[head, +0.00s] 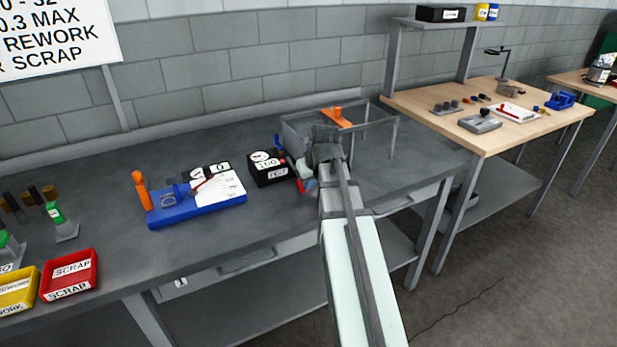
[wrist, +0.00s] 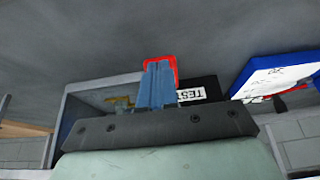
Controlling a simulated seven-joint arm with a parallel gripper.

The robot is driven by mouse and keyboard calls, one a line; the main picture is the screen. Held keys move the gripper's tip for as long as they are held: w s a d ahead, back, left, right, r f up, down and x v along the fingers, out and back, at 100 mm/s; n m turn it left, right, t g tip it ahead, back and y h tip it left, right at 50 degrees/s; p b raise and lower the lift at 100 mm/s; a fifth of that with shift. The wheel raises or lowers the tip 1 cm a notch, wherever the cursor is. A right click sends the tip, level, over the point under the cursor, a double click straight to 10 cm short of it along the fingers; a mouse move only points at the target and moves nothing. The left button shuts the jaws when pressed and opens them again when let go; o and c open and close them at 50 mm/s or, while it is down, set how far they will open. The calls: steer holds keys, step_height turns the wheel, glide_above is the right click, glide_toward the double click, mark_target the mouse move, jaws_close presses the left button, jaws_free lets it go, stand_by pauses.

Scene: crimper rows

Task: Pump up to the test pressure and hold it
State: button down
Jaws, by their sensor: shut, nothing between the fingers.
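A black test box (head: 268,170) stands on the dark bench, with a round white gauge and white labels on its front and top. The gauge needle is too small to read. My gripper (head: 304,178) is just right of the box, low over the bench and partly hidden by my arm. In the wrist view, its blue fingers (wrist: 158,86) are shut with nothing held. A red part (wrist: 174,64) shows behind the fingertips, beside the box with its TEST label (wrist: 191,95). I cannot tell whether the fingers touch it. Any pump lever is not clearly visible.
A clear-walled enclosure (head: 392,140) with an orange piece (head: 337,117) stands behind my gripper. A blue fixture (head: 198,212) with a white card lies left of the box. Red (head: 69,275) and yellow bins stand far left. The bench between fixture and bins is mostly clear.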

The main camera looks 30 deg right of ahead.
steer(key=shift+s+f, duration=0.2)
steer(key=shift+f, duration=0.15)
stand_by(0.3)
steer(key=shift+s+r, duration=0.2)
steer(key=shift+r, duration=0.35)
steer(key=s+r, duration=0.8)
steer(key=r, duration=0.2)
steer(key=shift+s, duration=0.1)
stand_by(1.6)
